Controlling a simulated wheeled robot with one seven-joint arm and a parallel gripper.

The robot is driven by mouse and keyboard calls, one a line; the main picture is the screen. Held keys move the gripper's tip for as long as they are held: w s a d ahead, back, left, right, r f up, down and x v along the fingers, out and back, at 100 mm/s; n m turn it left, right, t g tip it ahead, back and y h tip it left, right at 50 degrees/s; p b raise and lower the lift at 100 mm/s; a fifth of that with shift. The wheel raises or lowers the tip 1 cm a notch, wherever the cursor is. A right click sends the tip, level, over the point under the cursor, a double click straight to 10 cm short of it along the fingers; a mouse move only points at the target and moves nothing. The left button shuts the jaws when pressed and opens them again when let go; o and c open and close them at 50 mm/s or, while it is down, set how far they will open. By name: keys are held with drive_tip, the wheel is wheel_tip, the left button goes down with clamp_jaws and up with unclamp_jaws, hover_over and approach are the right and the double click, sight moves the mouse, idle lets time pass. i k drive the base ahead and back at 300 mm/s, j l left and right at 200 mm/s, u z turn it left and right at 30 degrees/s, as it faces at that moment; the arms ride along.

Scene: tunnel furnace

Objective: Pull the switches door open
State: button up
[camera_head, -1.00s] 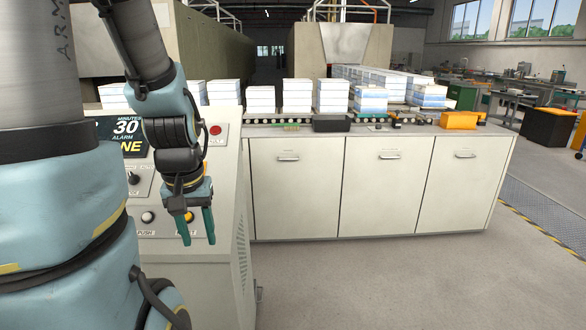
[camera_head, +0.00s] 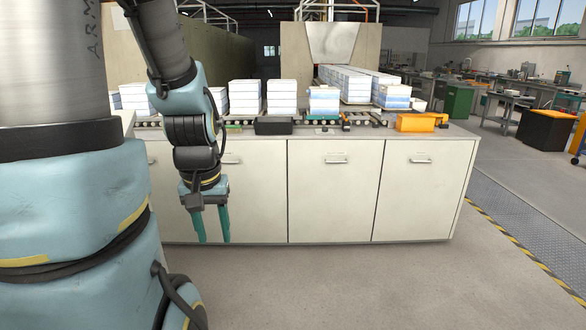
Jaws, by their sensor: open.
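A long cream cabinet stands ahead, with flat doors in its front. No label shows which one is the switches door. The right door (camera_head: 425,200) and the middle door (camera_head: 335,200) are shut, each with a small metal handle near its top: the right handle (camera_head: 421,161) and the middle handle (camera_head: 336,161). A door (camera_head: 262,200) further left is also shut, partly behind my arm, with its handle (camera_head: 231,161) beside my wrist in the picture. My gripper (camera_head: 213,236) points down, open and empty, in front of the left part of the cabinet, apart from every handle.
On the cabinet top are a roller conveyor, stacks of white blocks (camera_head: 282,97), a black box (camera_head: 273,126) and an orange box (camera_head: 415,123). Free grey floor (camera_head: 370,285) lies in front. A yellow-black striped edge (camera_head: 520,250) borders a metal grating on the right.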

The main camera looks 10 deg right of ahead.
sight(422, 181)
drive_tip(key=i+l, duration=0.25)
drive_tip(key=l, duration=0.2)
drive_tip(key=i+l, duration=0.2)
drive_tip(key=l, duration=0.2)
drive_tip(key=i+l, duration=0.25)
drive_tip(key=l, duration=0.2)
drive_tip(key=i+l, duration=0.8)
drive_tip(key=l, duration=0.2)
drive_tip(key=i+l, duration=1.65)
drive_tip(key=l, duration=0.3)
drive_tip(key=l+z, duration=0.05)
